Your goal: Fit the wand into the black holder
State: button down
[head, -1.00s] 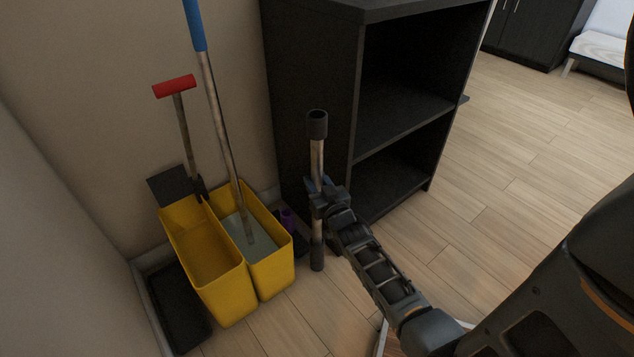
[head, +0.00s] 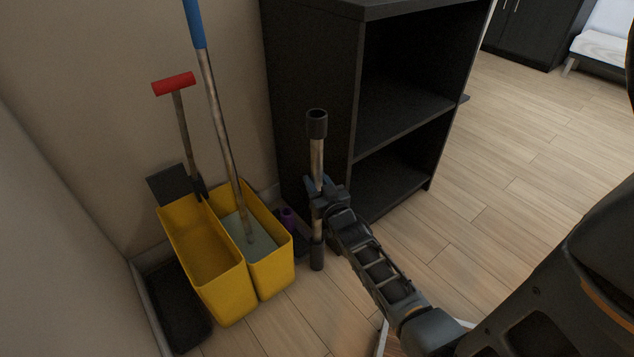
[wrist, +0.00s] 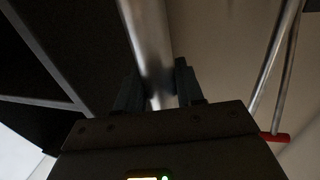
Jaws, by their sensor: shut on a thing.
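The wand is a metal tube (head: 317,158) with a black collar at its top and a dark lower end. It stands nearly upright in front of the black shelf unit. My gripper (head: 322,195) is shut on its middle. In the wrist view the tube (wrist: 152,50) runs between the two fingers of my gripper (wrist: 158,88). The wand's lower end is close to the floor; I cannot tell whether it touches. A low dark object with a purple part (head: 287,218) sits just left of the wand, partly hidden. I cannot tell for sure whether it is the black holder.
A yellow two-part bucket (head: 235,312) stands left, with a blue-handled mop (head: 213,100) and a red-handled tool (head: 175,86). A black tray (head: 172,290) lies by the left wall. The black shelf unit (head: 308,80) rises behind the wand. The wooden floor to the right is clear.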

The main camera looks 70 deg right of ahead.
jog(key=shift+f, duration=0.15)
jog(key=c, duration=0.6)
grip_release()
jog(key=shift+s, duration=0.1)
jog(key=shift+p+v, duration=0.95)
jog(key=shift+v, duration=2.95)
jog(key=shift+a, duration=0.1)
jog(key=s+a+r+n+t+y, duration=0.1)
jog(key=s+a+r+n+y, duration=0.15)
jog(key=a, duration=0.65)
jog(key=s+a+r+n+t+y, duration=0.1)
jog(key=s+a+r+n+y, duration=0.2)
jog(key=a, duration=0.6)
jog(key=s+a+r+n+t+y, duration=0.1)
jog(key=s+a+r+y, duration=0.3)
jog(key=a, duration=0.5)
jog(key=s+a+r+n+y+p, duration=0.1)
jog(key=s+a+r+y, duration=0.2)
jog(key=r, duration=0.4)
jog(key=s+a+r+n+y, duration=0.1)
jog(key=s+a+r+n, duration=0.1)
jog(key=s+a+r, duration=0.35)
jog(key=r+p, duration=0.8)
jog(key=d+r+p, duration=0.1)
jog(key=r+p, duration=0.6)
jog(key=r, duration=0.1)
jog(key=w+r+p, duration=0.1)
jog(key=r+p, duration=0.7)
jog(key=shift+d+r+p, duration=0.3)
jog(key=shift+d, duration=0.1)
